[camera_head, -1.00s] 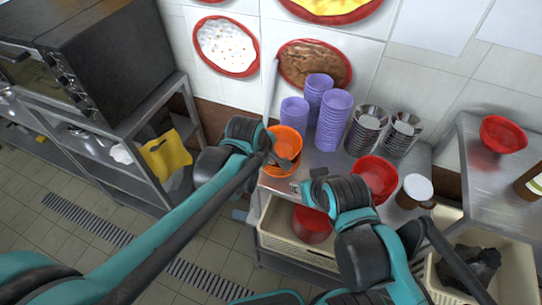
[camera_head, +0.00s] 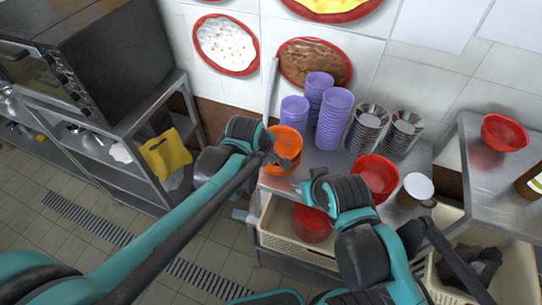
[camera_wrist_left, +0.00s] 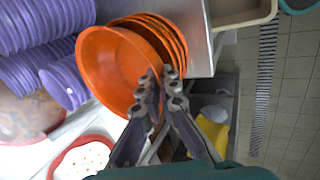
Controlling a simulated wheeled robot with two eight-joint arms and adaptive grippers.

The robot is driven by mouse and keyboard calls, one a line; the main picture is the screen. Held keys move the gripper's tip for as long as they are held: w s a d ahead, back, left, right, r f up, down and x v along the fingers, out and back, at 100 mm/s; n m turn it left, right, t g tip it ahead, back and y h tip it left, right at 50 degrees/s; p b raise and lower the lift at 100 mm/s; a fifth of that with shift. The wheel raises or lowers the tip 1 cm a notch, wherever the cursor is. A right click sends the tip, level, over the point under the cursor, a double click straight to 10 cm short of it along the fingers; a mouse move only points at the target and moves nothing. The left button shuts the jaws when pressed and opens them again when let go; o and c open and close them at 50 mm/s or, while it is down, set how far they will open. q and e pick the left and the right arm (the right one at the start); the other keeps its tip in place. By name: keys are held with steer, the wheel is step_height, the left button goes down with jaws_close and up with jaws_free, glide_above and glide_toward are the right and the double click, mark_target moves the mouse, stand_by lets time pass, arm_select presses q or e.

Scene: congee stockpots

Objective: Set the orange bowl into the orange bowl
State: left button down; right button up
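One orange bowl (camera_head: 286,139) is at the tip of my left gripper (camera_head: 272,158), over the left front of the steel counter. In the left wrist view this orange bowl (camera_wrist_left: 108,62) shows its open inside, and my left gripper (camera_wrist_left: 163,84) is shut on its rim. The other orange bowl, the top one of a nested stack (camera_wrist_left: 168,34), is right behind it and slightly offset. In the head view the stack (camera_head: 281,168) shows just below the held bowl; whether they touch is unclear. My right gripper (camera_head: 297,187) is near the counter's front edge, its fingers too small to read.
Purple bowl stacks (camera_head: 332,122) stand close behind the orange bowls, with steel bowls (camera_head: 366,132) to their right. Red bowls (camera_head: 375,178) and a white-lidded container (camera_head: 416,187) sit at the right. A cream crate (camera_head: 285,237) is below the counter.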

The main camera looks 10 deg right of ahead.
arm_select(q)
steer(key=c, duration=1.6)
jaws_free()
steer(key=shift+c, duration=0.2)
steer(key=v, duration=1.2)
